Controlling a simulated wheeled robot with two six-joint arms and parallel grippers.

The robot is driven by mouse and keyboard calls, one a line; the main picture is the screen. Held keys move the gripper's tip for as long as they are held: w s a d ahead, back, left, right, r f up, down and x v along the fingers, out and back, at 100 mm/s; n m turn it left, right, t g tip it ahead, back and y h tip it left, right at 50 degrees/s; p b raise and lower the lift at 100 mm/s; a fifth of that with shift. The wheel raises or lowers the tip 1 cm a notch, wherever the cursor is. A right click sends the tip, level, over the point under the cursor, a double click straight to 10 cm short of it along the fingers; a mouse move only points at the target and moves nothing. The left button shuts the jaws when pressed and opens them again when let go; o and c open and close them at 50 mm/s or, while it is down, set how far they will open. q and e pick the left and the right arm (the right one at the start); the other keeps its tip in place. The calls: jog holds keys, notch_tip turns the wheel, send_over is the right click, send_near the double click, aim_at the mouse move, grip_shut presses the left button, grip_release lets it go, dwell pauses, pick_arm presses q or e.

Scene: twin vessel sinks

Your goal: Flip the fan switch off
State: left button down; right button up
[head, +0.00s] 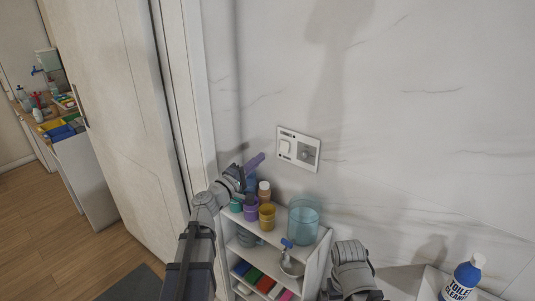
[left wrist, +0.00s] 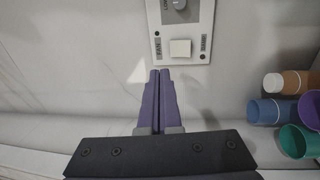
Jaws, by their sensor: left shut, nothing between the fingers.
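A white switch plate (head: 298,149) is fixed to the marble wall in the head view. It carries a white rocker switch (head: 286,147) on its left and a grey round knob (head: 305,153) on its right. In the left wrist view the rocker (left wrist: 180,48) sits near the plate's lower edge, with FAN lettering to its left. My left gripper (head: 260,158) has purple fingers, shut and empty, left of the plate. In the left wrist view its fingertips (left wrist: 159,72) are just below the plate, apart from the rocker in the picture.
A white shelf unit (head: 328,240) stands below the plate, with a clear blue cup (head: 304,222), a yellow cup (head: 267,216) and a purple cup (head: 251,209) on top. A blue toilet cleaner bottle (head: 463,279) is at lower right. A white door (head: 125,110) is on the left.

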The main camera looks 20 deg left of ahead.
pick_arm(q)
jog(key=shift+r+v, duration=0.25)
jog(key=shift+v, duration=0.85)
jog(key=s+d+f+m+g+h, duration=0.1)
jog(key=d+f+m+g+h, duration=0.15)
jog(key=d, duration=0.45)
jog(key=s+d+f+m+g+h, duration=0.1)
jog(key=s+d+f+m+g, duration=0.1)
jog(key=d+f+m+g, duration=0.35)
jog(key=s+d+f+m+g+y, duration=0.2)
jog(key=s+d+f+m+g, duration=0.35)
jog(key=s+d+f, duration=0.5)
jog(key=s+a+f+m+g+y, duration=0.2)
jog(key=s+f+m+g+y, duration=0.2)
jog(key=s+y, duration=0.5)
jog(key=shift+s+a+f+g, duration=0.3)
jog(key=shift+s+f+g, duration=0.25)
jog(key=shift+s+f, duration=0.35)
jog(key=shift+w+f+y, duration=0.1)
jog(key=shift+w+y, duration=0.05)
jog(key=shift+y, duration=0.1)
